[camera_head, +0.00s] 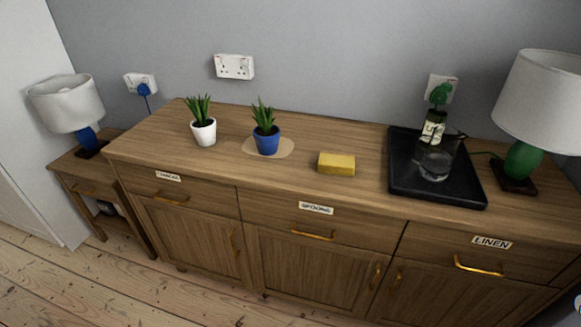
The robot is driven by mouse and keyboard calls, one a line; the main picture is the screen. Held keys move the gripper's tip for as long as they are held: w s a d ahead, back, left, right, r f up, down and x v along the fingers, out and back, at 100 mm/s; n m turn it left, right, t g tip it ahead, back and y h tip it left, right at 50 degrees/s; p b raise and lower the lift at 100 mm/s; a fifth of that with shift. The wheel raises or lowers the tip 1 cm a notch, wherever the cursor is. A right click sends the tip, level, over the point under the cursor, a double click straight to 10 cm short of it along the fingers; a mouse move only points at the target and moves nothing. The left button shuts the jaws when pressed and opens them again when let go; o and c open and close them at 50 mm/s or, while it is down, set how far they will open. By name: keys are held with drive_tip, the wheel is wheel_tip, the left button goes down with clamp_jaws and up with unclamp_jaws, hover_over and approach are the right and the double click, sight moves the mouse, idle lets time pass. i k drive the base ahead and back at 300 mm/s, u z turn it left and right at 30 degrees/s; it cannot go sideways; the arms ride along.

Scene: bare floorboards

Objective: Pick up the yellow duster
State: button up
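The yellow duster (336,163) is a small yellow block. It lies on top of the wooden sideboard (340,195), right of the middle and close to the front edge, above the drawer with the middle label. Nothing covers it and nothing touches its sides. My gripper does not show in the head view, so its place and state are not seen.
Left of the duster stand a blue-potted plant (266,130) on a pale mat (283,150) and a white-potted plant (203,125). To its right, a black tray (465,190) holds a glass (434,163) and a bottle (432,127). Lamps (535,105) (66,103) stand at both sides.

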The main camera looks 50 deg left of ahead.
sight(329, 162)
drive_tip(key=u, duration=2.8)
drive_tip(key=i, duration=0.7)
drive_tip(key=z, duration=1.75)
drive_tip(key=i, duration=0.5)
drive_tip(key=u, duration=0.05)
